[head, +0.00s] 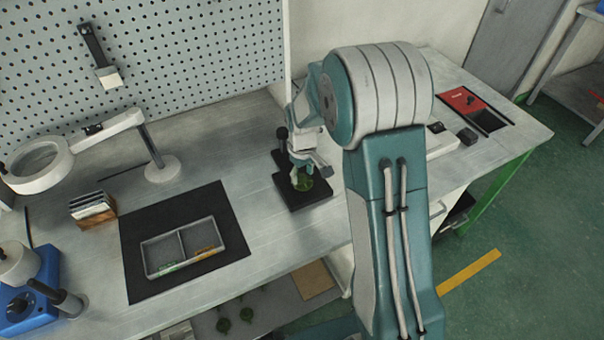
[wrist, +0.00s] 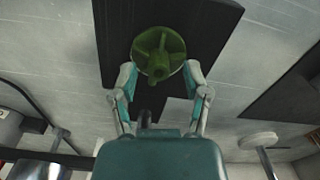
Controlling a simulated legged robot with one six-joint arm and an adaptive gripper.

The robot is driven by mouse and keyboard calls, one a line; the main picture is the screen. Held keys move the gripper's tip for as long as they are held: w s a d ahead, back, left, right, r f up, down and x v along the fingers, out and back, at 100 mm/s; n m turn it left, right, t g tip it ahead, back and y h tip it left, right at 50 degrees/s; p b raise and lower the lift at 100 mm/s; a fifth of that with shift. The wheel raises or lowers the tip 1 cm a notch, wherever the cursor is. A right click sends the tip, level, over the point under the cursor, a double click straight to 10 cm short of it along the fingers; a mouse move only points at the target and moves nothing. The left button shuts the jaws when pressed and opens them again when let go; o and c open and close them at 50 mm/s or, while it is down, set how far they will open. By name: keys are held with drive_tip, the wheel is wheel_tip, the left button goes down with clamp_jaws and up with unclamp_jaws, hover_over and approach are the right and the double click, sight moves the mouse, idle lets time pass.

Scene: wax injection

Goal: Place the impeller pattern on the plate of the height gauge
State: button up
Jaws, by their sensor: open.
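The green impeller pattern (head: 302,183) is at the black plate (head: 312,200) of the height gauge, below my gripper (head: 302,172). In the wrist view the round, bladed impeller pattern (wrist: 158,50) shows whole against the black plate (wrist: 212,18), hub facing the camera. It appears to lie flat on the plate. My gripper (wrist: 160,75) is open, with one fingertip near each side of the impeller's lower rim. I cannot tell whether the fingertips touch it. The height gauge's dark post (head: 282,140) stands behind, partly hidden by my gripper.
A divided grey tray (head: 150,271) lies on a black mat (head: 135,225) at left. A ring lamp (head: 162,170), a small card rack (head: 92,206) and a blue machine (head: 30,300) stand farther left. More green impellers (head: 223,325) are on a lower shelf. Bench between mat and gauge is clear.

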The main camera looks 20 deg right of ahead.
sight(303, 176)
wheel_tip(303, 176, up, 12)
drive_tip(key=s+r+m+t, duration=0.2)
drive_tip(key=s+r+t, duration=0.1)
drive_tip(key=s+r, duration=0.75)
drive_tip(key=s+r+m+t, duration=0.1)
drive_tip(key=s+m+t, duration=0.1)
drive_tip(key=s, duration=1.3)
drive_tip(key=shift+m+t, duration=0.3)
drive_tip(key=shift+m, duration=0.3)
drive_tip(key=shift+a+r, duration=0.1)
